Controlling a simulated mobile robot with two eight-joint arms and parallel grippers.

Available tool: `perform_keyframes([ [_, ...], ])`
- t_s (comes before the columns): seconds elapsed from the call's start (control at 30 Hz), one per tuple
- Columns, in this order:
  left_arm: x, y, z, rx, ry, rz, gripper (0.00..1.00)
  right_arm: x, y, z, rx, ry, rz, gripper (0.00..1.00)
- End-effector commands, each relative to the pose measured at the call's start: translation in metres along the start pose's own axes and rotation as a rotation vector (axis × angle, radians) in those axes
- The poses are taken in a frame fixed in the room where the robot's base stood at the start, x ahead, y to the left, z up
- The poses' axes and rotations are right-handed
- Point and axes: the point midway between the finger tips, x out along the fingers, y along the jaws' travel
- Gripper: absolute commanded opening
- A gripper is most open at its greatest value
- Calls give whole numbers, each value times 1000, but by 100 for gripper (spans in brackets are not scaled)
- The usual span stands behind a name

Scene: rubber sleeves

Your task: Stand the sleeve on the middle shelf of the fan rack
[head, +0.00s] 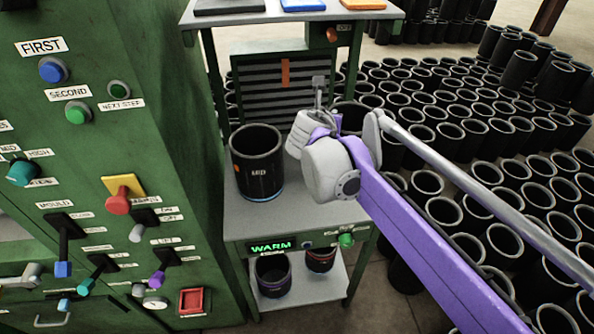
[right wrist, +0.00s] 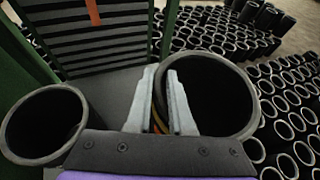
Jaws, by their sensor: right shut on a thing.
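My right gripper (head: 322,118) is over the right part of the fan rack's middle shelf (head: 300,212). It is shut on the wall of a black, open-topped sleeve (head: 350,112), which is mostly hidden behind my gripper in the head view. In the right wrist view, the fingers (right wrist: 168,108) pinch the near left side of this sleeve's rim (right wrist: 215,85). The sleeve looks roughly upright; I cannot tell whether its base touches the shelf. Another black sleeve marked MID (head: 258,165) stands on the shelf to the left, apart from it.
A slatted fan grille (head: 280,88) backs the middle shelf. The lower shelf (head: 315,282) holds two sleeves under a green WARM display (head: 270,247). The top shelf (head: 300,14) holds flat coloured pieces. A green control cabinet (head: 130,130) stands left; many sleeves (head: 455,130) crowd the floor right.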

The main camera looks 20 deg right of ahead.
Motion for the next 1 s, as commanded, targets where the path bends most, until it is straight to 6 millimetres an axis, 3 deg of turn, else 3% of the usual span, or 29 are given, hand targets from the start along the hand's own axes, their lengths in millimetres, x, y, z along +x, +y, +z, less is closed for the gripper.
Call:
perform_keyframes([
  [0.13, 15, 0, 9, 0, -6, 0, 50, 2, 2, -6, 7, 18, -20, 0],
  [0.43, 21, 0, 12, 0, -7, 0, 50, 20, 2, -48, 10, 19, -22, 0],
  [1.0, 28, 0, 16, 0, -10, 0, 50, 40, 3, -92, 10, 19, -22, 0],
])
